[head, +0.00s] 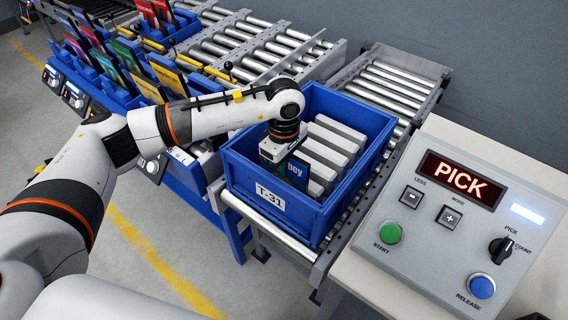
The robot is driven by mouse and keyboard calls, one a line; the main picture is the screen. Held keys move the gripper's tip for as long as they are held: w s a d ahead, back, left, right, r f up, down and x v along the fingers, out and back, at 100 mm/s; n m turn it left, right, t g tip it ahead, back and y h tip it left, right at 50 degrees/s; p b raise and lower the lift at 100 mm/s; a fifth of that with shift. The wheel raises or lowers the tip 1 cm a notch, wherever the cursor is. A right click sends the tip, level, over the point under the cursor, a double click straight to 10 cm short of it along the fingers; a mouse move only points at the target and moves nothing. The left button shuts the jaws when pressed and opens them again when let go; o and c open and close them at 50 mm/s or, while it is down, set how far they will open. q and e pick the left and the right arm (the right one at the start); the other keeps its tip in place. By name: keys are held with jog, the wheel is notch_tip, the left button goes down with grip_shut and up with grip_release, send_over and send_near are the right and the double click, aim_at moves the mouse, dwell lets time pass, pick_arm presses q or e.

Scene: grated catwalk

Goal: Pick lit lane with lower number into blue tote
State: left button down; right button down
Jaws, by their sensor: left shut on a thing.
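The blue tote (308,222), labelled T-31, stands on the roller conveyor. Several pale grey upright slabs (330,148) fill its right part. My left gripper (284,158) reaches down inside the tote, at its left part. It is shut on a dark blue, book-like item (298,172) with light lettering ending in "ney"; the gripper and tote wall hide part of it. Blue lane racks with colourful upright items (128,56) stand at the left, with small display units (72,96) on their fronts. I cannot read the lane numbers. My right gripper is out of view.
A grey control panel (470,215) at the right shows "PICK" in red, with a green START button (388,233), a blue RELEASE button (482,286) and a black knob (501,248). Roller conveyors (262,45) run behind the tote. The grey floor at lower left has a yellow line.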

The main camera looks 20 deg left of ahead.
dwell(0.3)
pick_arm(q)
jog(key=c, duration=1)
grip_release()
jog(key=shift+o, duration=0.2)
jog(key=shift+r, duration=0.2)
jog(key=shift+r+p, duration=1.85)
jog(key=shift+r, duration=2)
jog(key=shift+r, duration=0.1)
